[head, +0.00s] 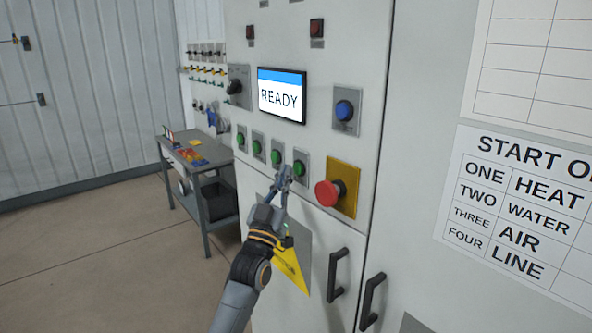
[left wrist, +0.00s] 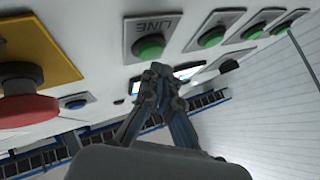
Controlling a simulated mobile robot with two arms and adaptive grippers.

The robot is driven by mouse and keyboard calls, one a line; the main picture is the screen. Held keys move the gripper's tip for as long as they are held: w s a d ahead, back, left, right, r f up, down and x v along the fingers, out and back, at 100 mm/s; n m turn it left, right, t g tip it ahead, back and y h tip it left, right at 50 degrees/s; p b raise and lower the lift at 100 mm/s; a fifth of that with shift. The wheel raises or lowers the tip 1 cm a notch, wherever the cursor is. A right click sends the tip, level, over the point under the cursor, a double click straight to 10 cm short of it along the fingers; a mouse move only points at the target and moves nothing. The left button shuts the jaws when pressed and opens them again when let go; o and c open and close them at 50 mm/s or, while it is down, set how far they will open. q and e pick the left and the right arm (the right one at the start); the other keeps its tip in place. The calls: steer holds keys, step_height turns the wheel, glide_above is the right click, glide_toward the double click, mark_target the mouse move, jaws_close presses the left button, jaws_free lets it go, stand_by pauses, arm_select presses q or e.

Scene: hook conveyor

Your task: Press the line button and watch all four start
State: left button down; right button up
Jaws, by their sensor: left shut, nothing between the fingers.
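The control cabinet carries a row of green buttons. The rightmost one, the line button (head: 299,168), sits on a grey plate; in the left wrist view the plate reads LINE above the green button (left wrist: 149,47). My left gripper (head: 284,174) is shut and empty, its tips just below and left of that button. In the left wrist view the shut fingertips (left wrist: 160,70) are close to the button; I cannot tell whether they touch. The screen (head: 281,97) above reads READY. My right gripper is not in view.
A red mushroom button (head: 329,193) on a yellow plate sits right of the line button. A blue button (head: 344,110) is above. A sign (head: 510,205) lists ONE HEAT, TWO WATER, THREE AIR, FOUR LINE. A grey workbench (head: 198,165) stands left; open floor is in front.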

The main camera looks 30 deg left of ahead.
arm_select(q)
steer(key=shift+w+d, duration=0.1)
steer(key=shift+w, duration=0.15)
steer(key=shift+w+d, duration=0.2)
steer(key=shift+w, duration=0.2)
stand_by(0.7)
steer(key=shift+s, duration=0.1)
steer(key=shift+s+a, duration=0.35)
steer(key=shift+s, duration=0.35)
steer(key=s, duration=0.1)
steer(key=s+a+p, duration=0.1)
steer(key=s, duration=0.1)
steer(key=s+a, duration=0.1)
steer(key=shift+s, duration=0.25)
stand_by(0.9)
